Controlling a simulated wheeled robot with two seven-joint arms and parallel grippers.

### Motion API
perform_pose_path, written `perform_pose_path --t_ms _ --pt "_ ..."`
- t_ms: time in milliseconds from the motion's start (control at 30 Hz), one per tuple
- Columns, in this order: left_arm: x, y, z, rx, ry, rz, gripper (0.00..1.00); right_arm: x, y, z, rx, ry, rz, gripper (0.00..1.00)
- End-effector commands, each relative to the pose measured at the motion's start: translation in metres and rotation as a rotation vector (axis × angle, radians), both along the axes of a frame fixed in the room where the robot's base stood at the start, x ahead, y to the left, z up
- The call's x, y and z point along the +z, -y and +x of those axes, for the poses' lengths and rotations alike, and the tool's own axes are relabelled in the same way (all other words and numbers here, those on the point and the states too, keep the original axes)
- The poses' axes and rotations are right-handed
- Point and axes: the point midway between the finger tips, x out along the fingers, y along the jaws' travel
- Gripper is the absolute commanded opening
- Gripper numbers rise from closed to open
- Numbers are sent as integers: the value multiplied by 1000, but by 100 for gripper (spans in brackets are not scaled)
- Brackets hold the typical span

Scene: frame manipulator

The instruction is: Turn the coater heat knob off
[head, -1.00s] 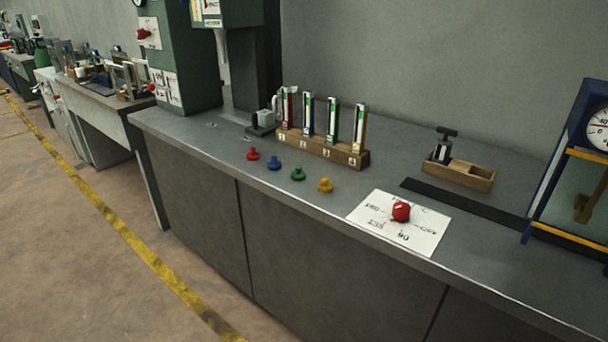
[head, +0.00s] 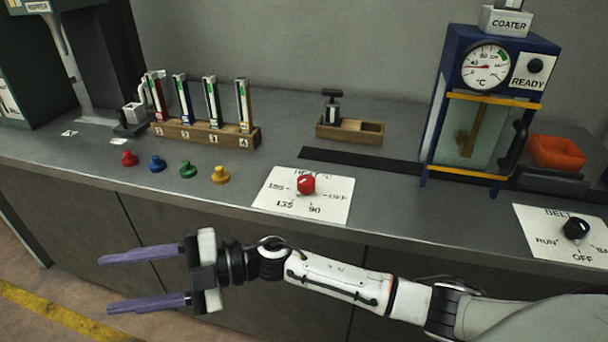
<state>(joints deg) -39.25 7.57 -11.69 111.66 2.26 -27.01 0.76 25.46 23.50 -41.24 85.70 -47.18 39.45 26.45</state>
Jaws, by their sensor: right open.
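The red heat knob (head: 307,184) sits on a white card (head: 275,197) on the grey bench, left of the blue coater (head: 453,72). The card shows marks reading 180, 135, 90 and what looks like OFF; its title is partly hidden by the knob. I cannot tell which mark the knob points at. My right gripper (head: 107,283) is open and empty, with purple fingers pointing left, in front of the bench edge and well apart from the knob. Its arm comes in from the right, below the card. My left gripper is not in view.
Small red, blue, green and yellow knobs (head: 219,175) stand left of the card. Behind them is a wooden rack (head: 205,133) of tubes. A wooden tray (head: 349,130) stands behind the card. A black belt knob (head: 576,229) sits at right, near an orange bin (head: 556,152).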

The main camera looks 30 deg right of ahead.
Motion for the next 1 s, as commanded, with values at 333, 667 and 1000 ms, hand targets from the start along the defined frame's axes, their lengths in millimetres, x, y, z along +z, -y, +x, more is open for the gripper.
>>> perform_pose_path --t_ms 333,667,1000 --pt "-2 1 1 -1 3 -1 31 -15 133 49 411 174 -933 50" --pt "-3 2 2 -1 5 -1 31 77 354 79 242 -169 -1591 50" --pt "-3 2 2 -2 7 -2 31 80 393 71 185 -268 -1678 50"
